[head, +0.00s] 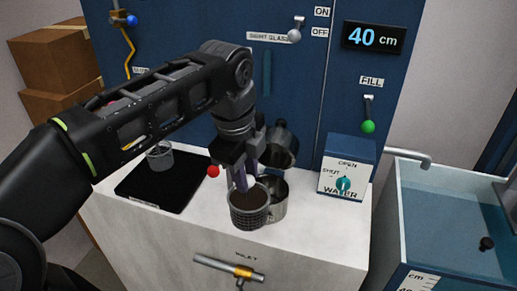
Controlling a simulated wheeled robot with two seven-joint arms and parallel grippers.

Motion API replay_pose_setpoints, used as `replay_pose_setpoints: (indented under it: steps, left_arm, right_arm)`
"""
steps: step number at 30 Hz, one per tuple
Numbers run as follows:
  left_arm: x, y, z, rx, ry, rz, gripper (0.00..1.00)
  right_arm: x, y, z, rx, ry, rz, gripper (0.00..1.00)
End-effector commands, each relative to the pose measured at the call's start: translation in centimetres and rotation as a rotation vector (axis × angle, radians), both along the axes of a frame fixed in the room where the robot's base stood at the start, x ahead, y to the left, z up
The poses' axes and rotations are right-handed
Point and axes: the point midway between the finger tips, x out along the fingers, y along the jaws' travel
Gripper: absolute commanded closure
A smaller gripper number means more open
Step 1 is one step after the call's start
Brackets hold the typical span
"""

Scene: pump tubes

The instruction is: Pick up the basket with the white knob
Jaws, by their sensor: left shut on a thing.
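A grey mesh basket (249,218) with dark brown contents stands at the front middle of the white counter, beside a metal pot (278,205). My left gripper (243,184) points down over the basket, its fingers shut at its top near the back rim. Any knob between the fingers is hidden, so its colour cannot be told. A second vessel (160,157), grey and with a red knob (213,171) to its right, stands on a black mat (150,188). My right gripper is not in view.
A dark metal container (282,143) is just behind the gripper. A WATER box (346,168) with a teal knob stands to the right. A tap (410,158) hangs over a blue tank (450,225). A valve (230,268) sticks out of the counter's front.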

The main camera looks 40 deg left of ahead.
Motion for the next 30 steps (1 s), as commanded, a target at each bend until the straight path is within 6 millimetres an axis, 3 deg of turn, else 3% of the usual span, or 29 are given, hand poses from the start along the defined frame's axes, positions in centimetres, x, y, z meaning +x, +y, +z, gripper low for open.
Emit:
replay_pose_setpoints:
  steps: [3, 9, 30]
  left_arm:
    - [-2.8, -0.9, 0.4, 0.001, -0.003, 0.002, 1.00]
    - [-5.3, -1.8, 0.2, 0.000, -0.001, 0.001, 1.00]
    - [-5.8, -2.1, 0.0, 0.000, -0.001, 0.000, 1.00]
  right_arm:
    - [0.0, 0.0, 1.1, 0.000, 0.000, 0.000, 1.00]
    - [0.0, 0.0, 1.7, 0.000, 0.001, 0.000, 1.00]
    - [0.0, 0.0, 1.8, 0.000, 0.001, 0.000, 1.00]
